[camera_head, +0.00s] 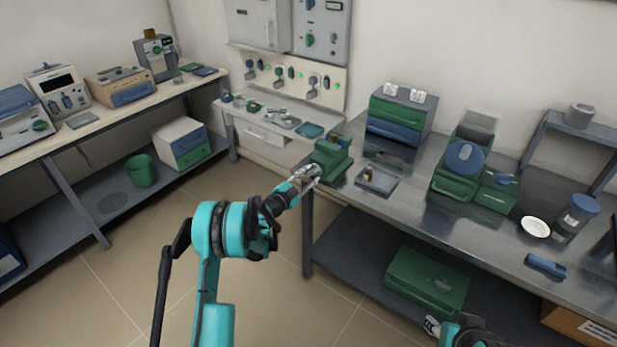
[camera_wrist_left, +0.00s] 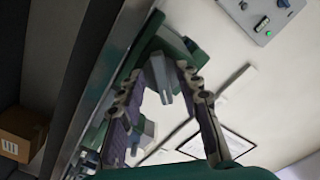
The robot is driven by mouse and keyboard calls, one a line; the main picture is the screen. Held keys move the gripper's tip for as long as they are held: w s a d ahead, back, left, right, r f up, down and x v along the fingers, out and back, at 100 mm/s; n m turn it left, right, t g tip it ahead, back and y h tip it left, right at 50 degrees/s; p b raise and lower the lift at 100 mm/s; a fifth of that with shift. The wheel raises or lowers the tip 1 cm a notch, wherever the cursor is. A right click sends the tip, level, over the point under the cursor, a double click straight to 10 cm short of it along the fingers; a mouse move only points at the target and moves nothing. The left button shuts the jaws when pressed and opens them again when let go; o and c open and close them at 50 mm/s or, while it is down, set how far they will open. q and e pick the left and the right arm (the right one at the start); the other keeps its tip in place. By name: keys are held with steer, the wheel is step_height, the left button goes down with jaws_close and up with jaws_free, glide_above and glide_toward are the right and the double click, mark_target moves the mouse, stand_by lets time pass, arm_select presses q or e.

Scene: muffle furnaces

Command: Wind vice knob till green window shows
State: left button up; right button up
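The green vice (camera_head: 330,160) sits at the left front corner of the metal bench; it also shows in the left wrist view (camera_wrist_left: 182,47). Its grey knob (camera_wrist_left: 160,78) points toward my left wrist camera. My left gripper (camera_head: 308,174) is at the vice's front. Its fingers (camera_wrist_left: 160,75) are spread, with the knob between the tips and gaps visible beside it. I cannot tell whether either finger touches it. No green window can be made out. My right gripper (camera_head: 432,326) is low at the bottom edge, partly cut off, and its opening is unclear.
A shallow tray (camera_head: 376,192) with a small item lies right of the vice. Drawer boxes (camera_head: 397,116) and a green machine (camera_head: 455,180) stand farther along the metal bench (camera_head: 410,210). A low side table (camera_head: 262,128) is behind.

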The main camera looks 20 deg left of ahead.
arm_select(q)
steer(key=v, duration=1.2)
steer(key=shift+r, duration=0.1)
steer(key=s+d+r+n+g, duration=0.5)
steer(key=s+d+r+g, duration=0.2)
steer(key=s+d+r, duration=0.5)
steer(key=s+f+n+g+y, duration=0.1)
steer(key=s+n+y, duration=0.2)
steer(key=s, duration=0.9)
steer(key=s+f+n+g+y, duration=0.2)
steer(key=s+n+y, duration=0.1)
steer(key=s, duration=0.9)
steer(key=shift+a+f+n, duration=0.3)
steer(key=shift+a+n, duration=0.05)
steer(key=shift+n, duration=0.45)
